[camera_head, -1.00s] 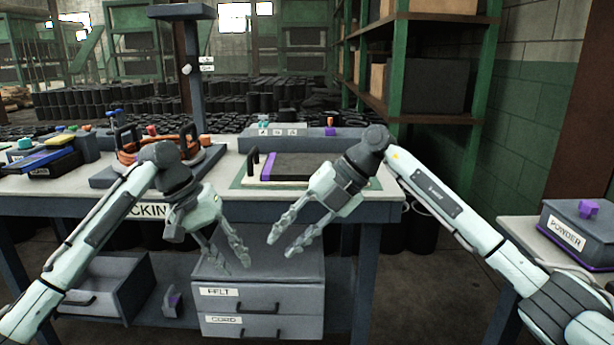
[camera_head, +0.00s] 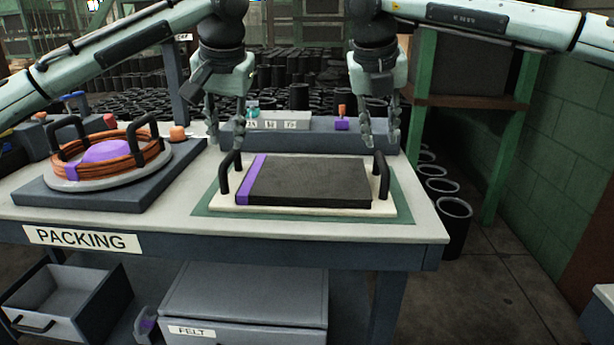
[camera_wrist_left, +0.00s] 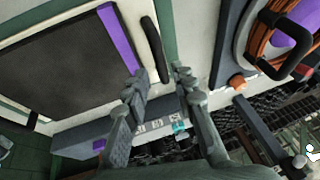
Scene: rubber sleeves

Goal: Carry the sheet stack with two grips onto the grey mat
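The sheet stack (camera_head: 310,181) is dark with a purple band at its left end. It lies on a cream tray (camera_head: 300,209) with a black upright handle at each end. My left gripper (camera_head: 227,132) is open above and just behind the left handle (camera_head: 224,178). In the left wrist view, that handle (camera_wrist_left: 154,48) lies just beyond the gap between the open fingers (camera_wrist_left: 160,82). My right gripper (camera_head: 381,134) is open above the right handle (camera_head: 381,176). Neither gripper visibly holds anything. A grey slab (camera_head: 80,200), possibly the grey mat, lies at the left.
The tray sits on a green mat (camera_head: 208,204) on the packing table (camera_head: 190,230). A round plate with an orange coil (camera_head: 145,158) and black handles stands on the grey slab. A long grey block (camera_head: 300,137) lies behind the tray. Green shelving stands at the right.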

